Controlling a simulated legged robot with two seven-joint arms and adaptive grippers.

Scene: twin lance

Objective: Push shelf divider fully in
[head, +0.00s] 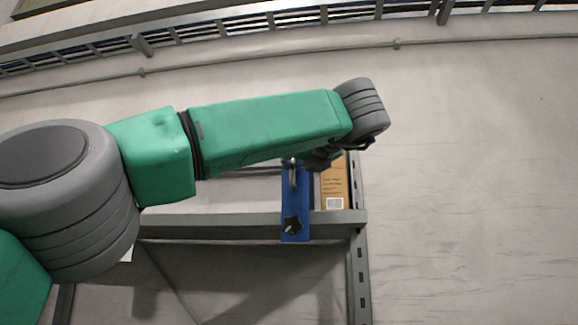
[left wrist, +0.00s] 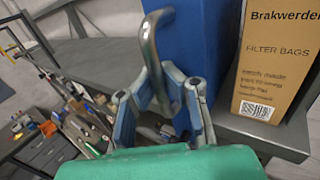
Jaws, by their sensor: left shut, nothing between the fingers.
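The shelf divider is a blue upright panel (head: 295,208) near the right end of the shelf, and it overlaps the shelf's front beam in the head view. It carries a bent metal handle and a dark star-shaped mark. In the left wrist view the blue panel (left wrist: 203,40) rises behind the curved grey handle (left wrist: 149,45). My left gripper (head: 319,161) is at the upper part of the divider, partly hidden under my arm. My right gripper is out of view.
A brown filter-bag box (left wrist: 273,65) stands just right of the divider on the shelf (head: 215,222), and also shows in the head view (head: 333,185). A grey post (head: 358,275) bounds the shelf's right end. Cluttered drawers (left wrist: 50,140) show lower left in the wrist view.

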